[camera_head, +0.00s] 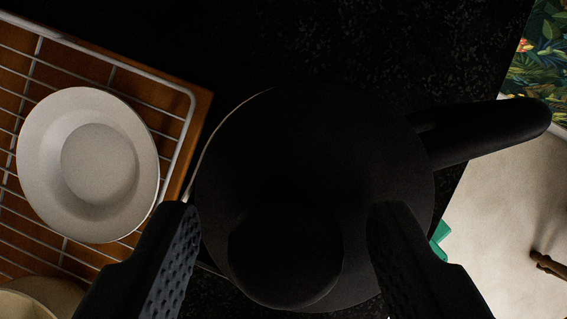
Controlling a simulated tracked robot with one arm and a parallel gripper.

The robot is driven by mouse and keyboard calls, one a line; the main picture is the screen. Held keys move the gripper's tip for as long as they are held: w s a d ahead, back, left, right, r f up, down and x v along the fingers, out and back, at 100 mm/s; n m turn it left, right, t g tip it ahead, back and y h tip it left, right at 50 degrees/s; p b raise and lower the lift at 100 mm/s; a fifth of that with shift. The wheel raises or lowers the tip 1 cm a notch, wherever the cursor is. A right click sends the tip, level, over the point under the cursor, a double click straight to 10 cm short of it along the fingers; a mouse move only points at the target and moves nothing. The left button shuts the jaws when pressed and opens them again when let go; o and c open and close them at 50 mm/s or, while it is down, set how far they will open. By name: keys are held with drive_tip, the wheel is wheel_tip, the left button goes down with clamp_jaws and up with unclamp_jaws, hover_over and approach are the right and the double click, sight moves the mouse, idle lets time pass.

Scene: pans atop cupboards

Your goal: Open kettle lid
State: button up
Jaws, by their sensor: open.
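A dark, round kettle (310,130) fills the middle of the view, seen from above. Its black handle (490,132) points to the upper right. A round dark knob-like shape (285,255) lies at its lower middle, between my fingers; shadow makes the lid's edge hard to tell. My gripper (280,215) is open, with one dark ridged finger on each side of this shape. Neither finger visibly holds anything, and I cannot tell whether they touch the kettle.
A wooden rack with metal wires (110,75) stands at the left and bears a white bowl (98,172). The kettle is on a dark speckled counter (450,50). A pale surface (510,210) and a leafy patterned panel (545,60) lie at the right.

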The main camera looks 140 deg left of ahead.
drive_tip(key=shift+w+d+f, duration=0.15)
drive_tip(key=shift+f, duration=0.4)
clamp_jaws()
